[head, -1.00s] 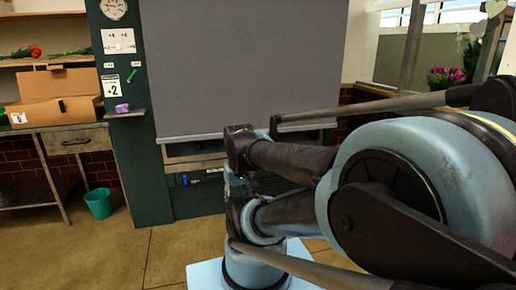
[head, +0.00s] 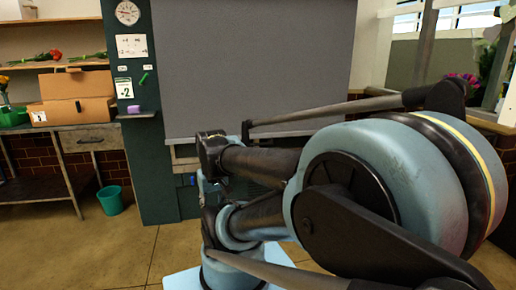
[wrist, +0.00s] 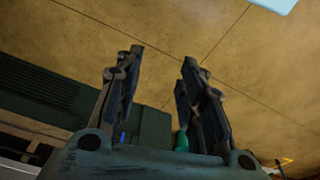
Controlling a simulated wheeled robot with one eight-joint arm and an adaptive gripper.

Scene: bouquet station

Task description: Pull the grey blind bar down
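The grey blind (head: 250,65) hangs wide over the dark green frame in the head view. Its bottom bar (head: 185,140) shows as a thin edge at the left; my arm covers much of the rest. My gripper (wrist: 162,62) is open and empty in the wrist view, its two dark fingers well apart with floor showing between them. The blind bar cannot be made out in the wrist view. In the head view my gripper is hidden behind my arm, so its distance from the bar cannot be told.
A workbench (head: 92,143) with a cardboard box (head: 75,97) stands at the left, and a teal bin (head: 110,200) stands on the floor. A small shelf (head: 137,114) juts from the green frame. Floor at the lower left is clear.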

